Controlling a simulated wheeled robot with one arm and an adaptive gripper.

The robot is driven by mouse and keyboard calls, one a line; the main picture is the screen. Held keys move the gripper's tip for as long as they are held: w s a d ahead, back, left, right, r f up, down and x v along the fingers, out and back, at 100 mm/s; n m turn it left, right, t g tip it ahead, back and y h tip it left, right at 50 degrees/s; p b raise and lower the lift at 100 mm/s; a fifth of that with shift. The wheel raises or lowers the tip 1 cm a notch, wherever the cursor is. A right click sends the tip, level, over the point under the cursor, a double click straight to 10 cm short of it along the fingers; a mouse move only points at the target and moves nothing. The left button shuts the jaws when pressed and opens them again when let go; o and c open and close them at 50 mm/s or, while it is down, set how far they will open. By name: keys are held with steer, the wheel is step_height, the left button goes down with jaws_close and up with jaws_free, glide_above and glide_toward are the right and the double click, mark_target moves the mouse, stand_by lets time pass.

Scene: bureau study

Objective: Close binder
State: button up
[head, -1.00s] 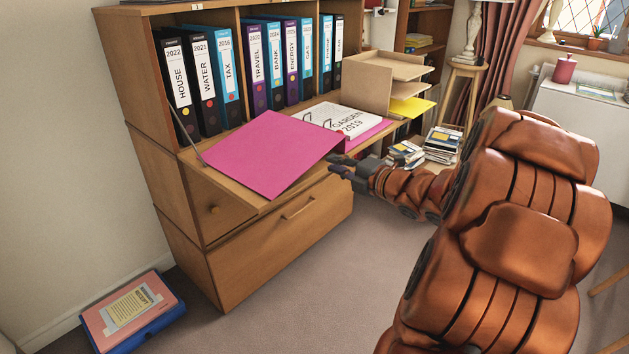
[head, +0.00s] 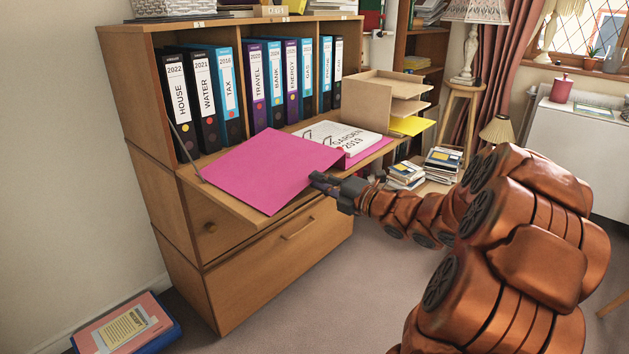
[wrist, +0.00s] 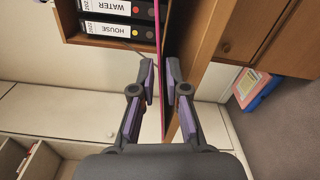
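The pink binder lies open on the fold-down shelf of the bureau. Its pink cover (head: 265,170) is spread to the left, and its white pages marked GARDEN 2019 (head: 350,137) lie to the right. My gripper (head: 316,181) is at the cover's front right edge. In the wrist view the cover shows edge-on as a thin pink line (wrist: 158,25) running between the two fingers of my gripper (wrist: 160,68). The fingers are apart, with a narrow gap seen on each side of the cover, so they do not look clamped on it.
Upright labelled binders (head: 205,98) fill the compartments behind. A letter tray (head: 405,98) stands right of the open binder. The fold-down shelf (head: 240,210) has a bare front edge above a drawer (head: 280,262). Book stacks (head: 443,160) stand beyond; the floor in front is clear.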

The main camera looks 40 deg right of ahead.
steer(key=shift+x, duration=0.95)
steer(key=shift+c, duration=0.4)
jaws_close()
steer(key=shift+r, duration=0.1)
